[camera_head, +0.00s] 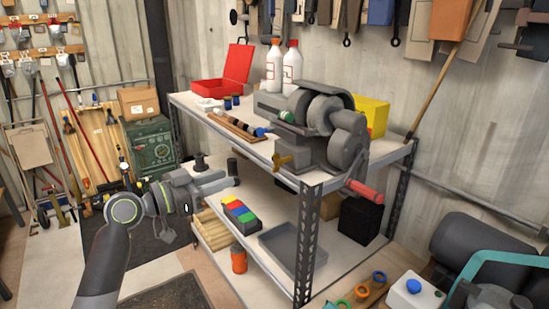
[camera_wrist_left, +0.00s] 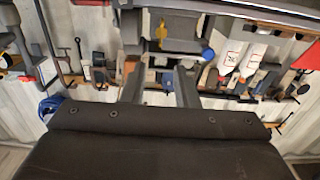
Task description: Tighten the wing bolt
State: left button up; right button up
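The brass-yellow wing bolt (camera_head: 284,160) sticks out from the front left of the grey machine (camera_head: 318,125) on the workbench top. It also shows in the left wrist view (camera_wrist_left: 161,33), beyond the fingers and roughly centred between them. My left gripper (camera_head: 234,182) is left of and a little below the bolt in the head view, clear of it. In the wrist view its two fingers (camera_wrist_left: 160,76) stand apart with nothing between them. My right gripper does not show.
The workbench top (camera_head: 190,102) holds a red box (camera_head: 225,80), two white bottles (camera_head: 283,67) and a yellow bin (camera_head: 372,114). A red-handled crank (camera_head: 365,191) juts out at the machine's right. The lower shelf holds coloured blocks (camera_head: 238,211) and a grey tray (camera_head: 285,240).

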aim_at(274, 162)
pick_arm(q)
jog(key=p+x, duration=0.5)
jog(key=x, duration=1)
jog(key=shift+w+d+f, duration=0.1)
jog(key=shift+w, duration=0.05)
jog(key=shift+c, duration=0.5)
grip_shut()
